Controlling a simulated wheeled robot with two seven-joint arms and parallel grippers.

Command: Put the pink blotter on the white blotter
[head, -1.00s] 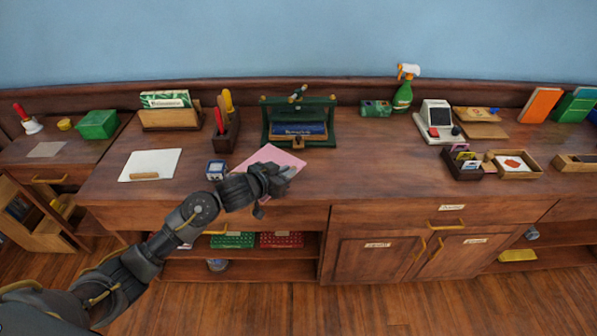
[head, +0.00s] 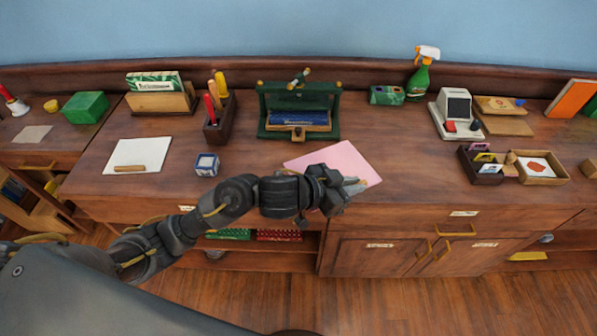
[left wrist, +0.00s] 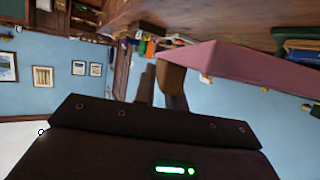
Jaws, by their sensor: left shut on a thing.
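The pink blotter (head: 345,160) is a flat pink sheet at the middle of the desk's front part, below the green stand. My left gripper (head: 350,187) is shut on its near edge; the fingers and hand hide that edge. In the left wrist view the pink blotter (left wrist: 245,67) sits between the fingers (left wrist: 172,82), at the upper right. I cannot tell how far it is off the desktop. The white blotter (head: 150,150) lies flat at the desk's left, with a small wooden strip (head: 130,168) on its near edge. My right gripper is not in view.
A blue-and-white cube (head: 206,164) stands between the blotters. Behind are a tool holder (head: 219,125), the green stand (head: 265,110) and a card box (head: 160,103). A dark tray (head: 480,168) and a wooden tray (head: 560,180) are at right. Desktop right of the pink blotter is clear.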

